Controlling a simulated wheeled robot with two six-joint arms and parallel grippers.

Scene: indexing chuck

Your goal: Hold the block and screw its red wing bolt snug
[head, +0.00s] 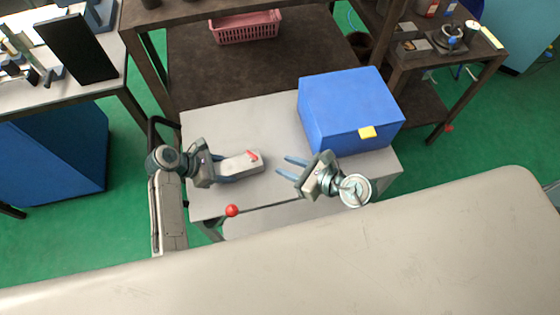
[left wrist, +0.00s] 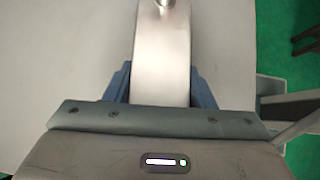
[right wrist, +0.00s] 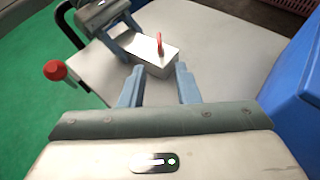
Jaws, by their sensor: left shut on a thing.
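The grey metal block (head: 240,164) sits at the left of the small table, with its red wing bolt (head: 252,155) standing on the right end. My left gripper (head: 226,168) is shut on the block's left part, one finger on each side. In the left wrist view the block (left wrist: 162,60) runs straight out between the fingers. My right gripper (head: 288,168) is open and empty, to the right of the block, its fingers pointing at it. In the right wrist view the red wing bolt (right wrist: 160,43) stands upright on the block (right wrist: 150,62), beyond and apart from the open fingers (right wrist: 158,86).
A large blue box (head: 345,105) with a yellow tab stands on the table close behind and right of my right gripper. A red ball-ended lever (head: 232,210) sticks out at the table's front. The table top (head: 235,120) behind the block is clear.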

